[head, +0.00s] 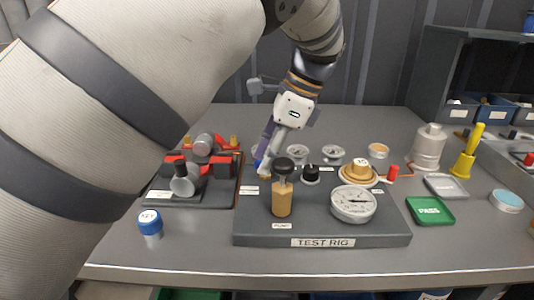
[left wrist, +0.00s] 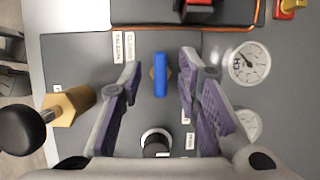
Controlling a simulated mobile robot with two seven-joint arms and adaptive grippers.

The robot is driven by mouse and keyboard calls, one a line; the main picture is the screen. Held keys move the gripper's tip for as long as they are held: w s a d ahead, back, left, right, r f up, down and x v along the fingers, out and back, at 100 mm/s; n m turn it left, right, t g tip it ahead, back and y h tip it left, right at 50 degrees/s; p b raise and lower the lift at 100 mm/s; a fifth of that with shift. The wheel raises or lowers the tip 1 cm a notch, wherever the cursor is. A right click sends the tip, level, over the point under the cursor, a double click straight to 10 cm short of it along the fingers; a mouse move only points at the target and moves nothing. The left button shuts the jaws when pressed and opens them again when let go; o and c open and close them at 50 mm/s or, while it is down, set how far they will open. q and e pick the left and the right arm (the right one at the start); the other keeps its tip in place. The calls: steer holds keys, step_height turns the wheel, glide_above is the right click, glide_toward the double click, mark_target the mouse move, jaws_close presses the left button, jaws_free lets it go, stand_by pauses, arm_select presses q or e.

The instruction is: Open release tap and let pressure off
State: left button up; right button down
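The release tap has a blue bar handle (left wrist: 160,75), which lies between my left gripper's fingers in the left wrist view, apart from both. Small labels (left wrist: 124,47) lie beside it; one appears to read CLOSED. In the head view only a bit of the blue handle (head: 257,163) shows beside the fingers. My left gripper (head: 266,165) points down over the back left of the test rig (head: 325,240). Its purple-padded fingers (left wrist: 160,64) are open and empty. A large gauge (head: 353,203) sits at the rig's front right. My right gripper is in neither view.
A hand pump with a black ball knob (head: 284,166) stands close in front of my left gripper. A black knob (head: 310,173) and small gauges (head: 333,153) are to its right. A red-and-black fixture (head: 186,180) stands left. The table front is mostly clear.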

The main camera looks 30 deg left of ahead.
arm_select(q)
steer(key=shift+c, duration=0.6)
jaws_close()
